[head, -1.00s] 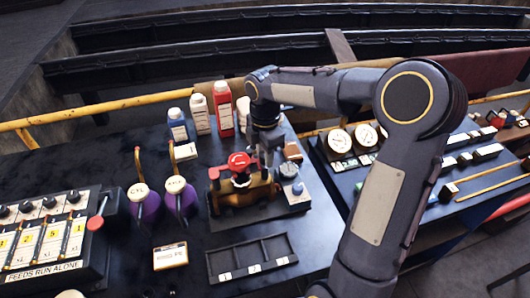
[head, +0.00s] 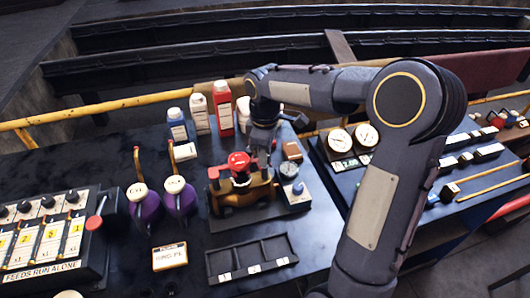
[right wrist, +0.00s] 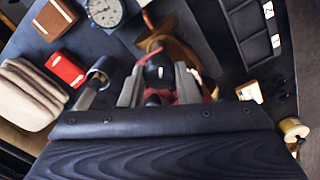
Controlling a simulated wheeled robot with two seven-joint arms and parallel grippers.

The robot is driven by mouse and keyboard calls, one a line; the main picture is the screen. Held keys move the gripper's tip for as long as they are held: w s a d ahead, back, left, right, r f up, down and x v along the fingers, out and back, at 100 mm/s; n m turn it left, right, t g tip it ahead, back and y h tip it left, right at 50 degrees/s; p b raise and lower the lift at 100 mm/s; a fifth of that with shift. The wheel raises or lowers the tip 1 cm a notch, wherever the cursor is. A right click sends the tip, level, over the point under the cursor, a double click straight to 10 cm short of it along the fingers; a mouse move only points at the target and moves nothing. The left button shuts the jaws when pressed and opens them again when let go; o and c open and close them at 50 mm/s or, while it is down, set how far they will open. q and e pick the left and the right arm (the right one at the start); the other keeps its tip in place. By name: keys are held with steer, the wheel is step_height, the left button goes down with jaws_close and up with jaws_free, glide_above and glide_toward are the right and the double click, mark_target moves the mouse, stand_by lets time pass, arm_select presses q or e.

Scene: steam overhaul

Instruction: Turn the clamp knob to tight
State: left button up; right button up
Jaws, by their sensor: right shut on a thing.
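The brass fixture (head: 240,196) with a red top (head: 238,161) stands on a dark base on the bench in the head view. My right gripper (head: 260,158) reaches down at its back right side. In the right wrist view, a dark knob with a white mark, which I take for the clamp knob (right wrist: 159,73), sits between the two fingers of my right gripper (right wrist: 160,86). The gripper is shut on it. In the head view the fingers and arm hide the knob. Its exact turn angle cannot be read. My left gripper is not in view.
Two purple jugs (head: 180,198) stand left of the fixture, with bottles (head: 200,113) behind. An empty divided tray (head: 251,258) lies in front. A gauge (head: 289,169) and a small brown block (head: 292,150) sit close on the right. A switch panel (head: 45,235) is at far left.

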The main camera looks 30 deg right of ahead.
steer(key=m, duration=0.5)
steer(key=shift+m, duration=2.5)
steer(key=o, duration=1)
step_height(320, 180, up, 8)
steer(key=shift+f+b, duration=0.1)
steer(key=shift+b, duration=0.4)
